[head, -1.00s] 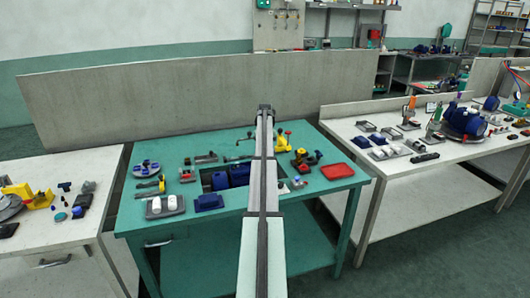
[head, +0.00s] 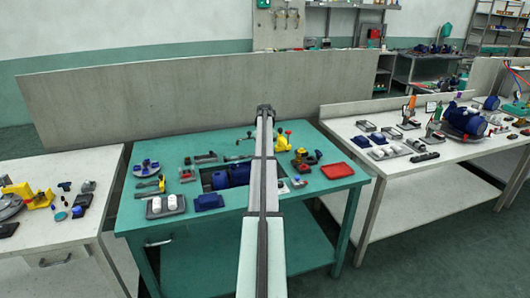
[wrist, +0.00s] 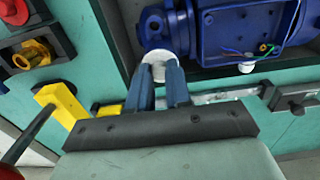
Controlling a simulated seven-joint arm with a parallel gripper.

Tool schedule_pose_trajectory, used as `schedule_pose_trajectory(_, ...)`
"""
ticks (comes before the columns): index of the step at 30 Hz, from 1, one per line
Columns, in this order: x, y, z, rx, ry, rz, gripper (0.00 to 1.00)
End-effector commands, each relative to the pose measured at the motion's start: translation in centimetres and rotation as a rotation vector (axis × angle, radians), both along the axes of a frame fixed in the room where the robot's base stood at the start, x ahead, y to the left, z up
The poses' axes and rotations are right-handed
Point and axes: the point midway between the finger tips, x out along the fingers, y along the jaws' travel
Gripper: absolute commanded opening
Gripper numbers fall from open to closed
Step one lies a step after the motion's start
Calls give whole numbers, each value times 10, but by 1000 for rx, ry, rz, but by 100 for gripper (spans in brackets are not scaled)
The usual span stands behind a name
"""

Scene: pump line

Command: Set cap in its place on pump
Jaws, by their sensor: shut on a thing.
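In the wrist view my gripper (wrist: 160,82) is shut on a white round cap (wrist: 157,62), held between the two blue-grey fingertips. The blue pump (wrist: 225,28) lies just beyond the cap in a dark recess. The cap overlaps the near edge of a blue round port (wrist: 152,28) at the pump's left end. I cannot tell whether the cap touches the pump or is above it. In the head view the pump (head: 233,175) shows in the green bench's recess, partly behind my arm. My fingertips and the cap are hidden there.
A yellow part (wrist: 62,103) and a dark block with a yellow fitting (wrist: 33,55) lie left of my gripper. In the head view a grey tray with white round parts (head: 166,204), a blue block (head: 209,202) and a red tray (head: 337,171) sit on the green bench.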

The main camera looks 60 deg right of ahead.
Motion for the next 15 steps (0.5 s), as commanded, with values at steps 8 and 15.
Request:
schedule_pose_trajectory(8, 0, 0, 0, 0, 0, 0, 20)
schedule_pose_trajectory(15, 0, 0, 0, 0, 0, 0, 43)
